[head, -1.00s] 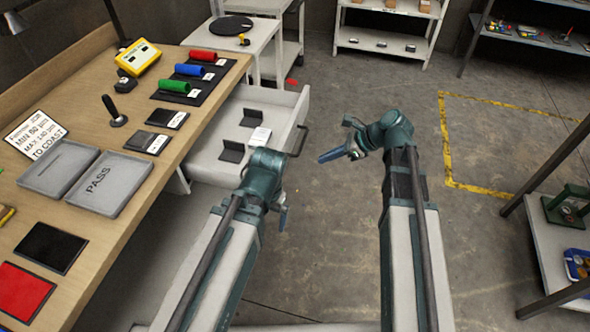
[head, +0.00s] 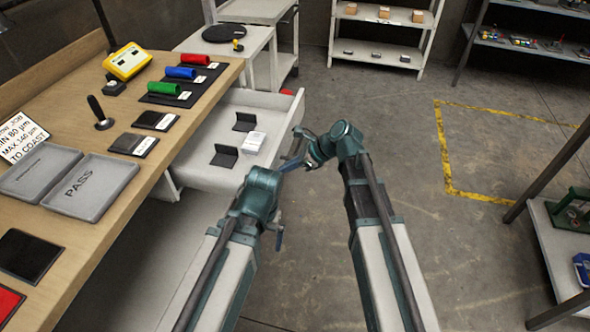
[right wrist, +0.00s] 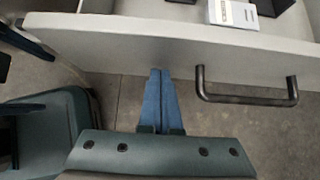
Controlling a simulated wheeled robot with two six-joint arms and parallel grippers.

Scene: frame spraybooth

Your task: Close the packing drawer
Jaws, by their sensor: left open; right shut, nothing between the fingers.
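The white packing drawer (head: 270,104) is pulled out from under the wooden bench in the head view. Its front panel (right wrist: 125,38) and dark bar handle (right wrist: 245,99) show in the right wrist view. My right gripper (head: 292,163) is at the drawer front, shut and empty. In the right wrist view its blue fingers (right wrist: 160,75) point at the panel's edge, left of the handle. Whether they touch the panel I cannot tell. In the head view my right gripper hides most of the handle. My left gripper (head: 280,237) is open and empty, nearer than the drawer.
Inside the drawer are two black angled pieces (head: 225,156) and a white box (head: 254,141). The bench (head: 130,200) carries grey trays, coloured rolls and a yellow device. A white trolley (head: 270,42) stands behind the drawer.

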